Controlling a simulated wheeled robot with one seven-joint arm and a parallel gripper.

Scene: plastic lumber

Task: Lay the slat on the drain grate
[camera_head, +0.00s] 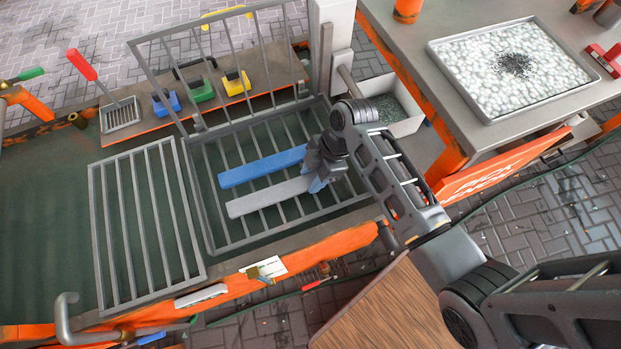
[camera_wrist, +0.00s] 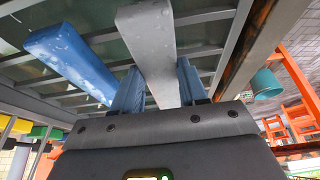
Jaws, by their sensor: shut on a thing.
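A grey slat (camera_head: 266,196) lies over the barred grate (camera_head: 218,232) in the middle of the green tank. A blue slat (camera_head: 262,166) lies beside it on the far side, roughly parallel and apart from it. My gripper (camera_head: 318,181) is shut on the right end of the grey slat. In the wrist view the grey slat (camera_wrist: 150,45) runs between my two blue fingers (camera_wrist: 158,88), with the blue slat (camera_wrist: 70,62) to its left. I cannot tell whether the grey slat touches the bars.
A raised barred frame (camera_head: 215,50) stands behind the grate. A second barred rack (camera_head: 145,220) lies to the left. Blue, green and yellow blocks (camera_head: 203,90) sit on a back shelf. A tray of pale pellets (camera_head: 510,68) stands on the right table. An orange rail (camera_head: 310,255) edges the tank's front.

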